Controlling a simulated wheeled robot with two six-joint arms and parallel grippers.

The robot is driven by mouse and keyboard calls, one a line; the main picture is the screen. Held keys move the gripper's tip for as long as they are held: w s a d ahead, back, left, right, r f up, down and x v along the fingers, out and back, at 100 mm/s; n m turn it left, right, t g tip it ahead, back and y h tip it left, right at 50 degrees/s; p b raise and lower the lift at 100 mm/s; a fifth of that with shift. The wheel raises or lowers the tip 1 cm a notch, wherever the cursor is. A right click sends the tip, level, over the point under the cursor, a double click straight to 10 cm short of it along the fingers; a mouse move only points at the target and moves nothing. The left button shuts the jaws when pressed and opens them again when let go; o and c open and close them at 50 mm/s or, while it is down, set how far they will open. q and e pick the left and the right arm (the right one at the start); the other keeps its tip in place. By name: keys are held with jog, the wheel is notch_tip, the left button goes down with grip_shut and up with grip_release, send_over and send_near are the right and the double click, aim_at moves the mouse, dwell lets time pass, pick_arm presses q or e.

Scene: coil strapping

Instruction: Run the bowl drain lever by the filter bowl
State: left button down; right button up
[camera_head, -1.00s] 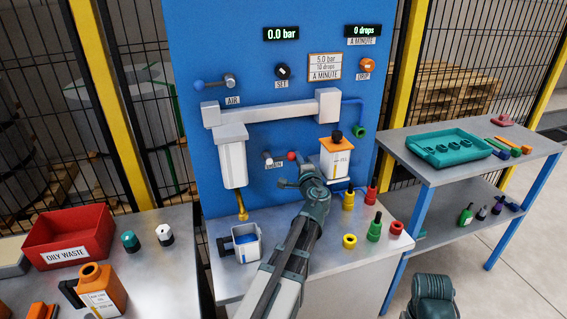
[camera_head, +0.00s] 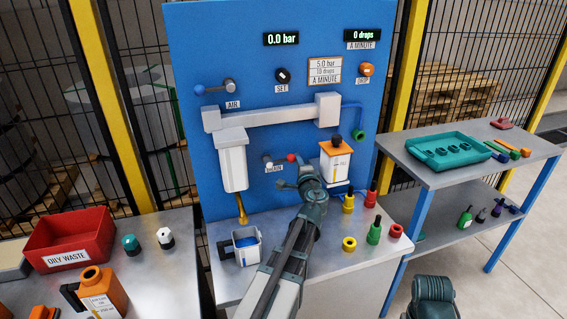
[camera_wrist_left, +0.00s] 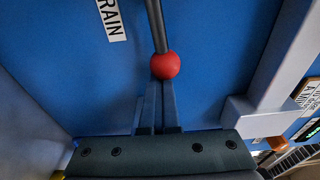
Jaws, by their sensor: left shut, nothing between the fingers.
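The bowl drain lever (camera_head: 280,160) is a dark bar on the blue panel with a red ball (camera_head: 291,158) at its right end, above the DRAIN label. It also shows in the left wrist view as a bar with a red ball (camera_wrist_left: 165,65). The white filter bowl (camera_head: 232,165) hangs to its left, with a brass drain tube below. My left gripper (camera_head: 284,185) is shut and empty, just below the ball. In the left wrist view its fingertips (camera_wrist_left: 158,85) are right at the ball; I cannot tell whether they touch it. My right gripper is not in view.
An orange-topped oil reservoir (camera_head: 335,162) is close on the right. Yellow, green and red bottles (camera_head: 374,230) stand on the bench right of my arm.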

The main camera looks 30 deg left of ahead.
aim_at(272, 149)
pick_arm(q)
jog(key=shift+n+g+y, duration=0.9)
jog(key=s+a, duration=0.1)
jog(key=s+a+r+p, duration=0.1)
jog(key=s, duration=0.1)
jog(key=s+a+r, duration=0.1)
jog(key=s+a, duration=0.1)
jog(key=shift+r+p, duration=0.25)
jog(key=shift+p, duration=0.1)
jog(key=c, duration=1.3)
grip_release()
jog(key=shift+s+a+r, duration=0.15)
jog(key=shift+r, duration=0.1)
jog(key=shift+s+a+r+p, duration=0.1)
jog(key=shift+s+a+p, duration=0.3)
jog(key=shift+a, duration=0.3)
grip_shut()
jog(key=shift+a+r, duration=0.1)
jog(key=shift+a, duration=0.1)
jog(key=shift+w+d, duration=0.15)
jog(key=shift+w, duration=0.15)
jog(key=shift+w+d, duration=0.1)
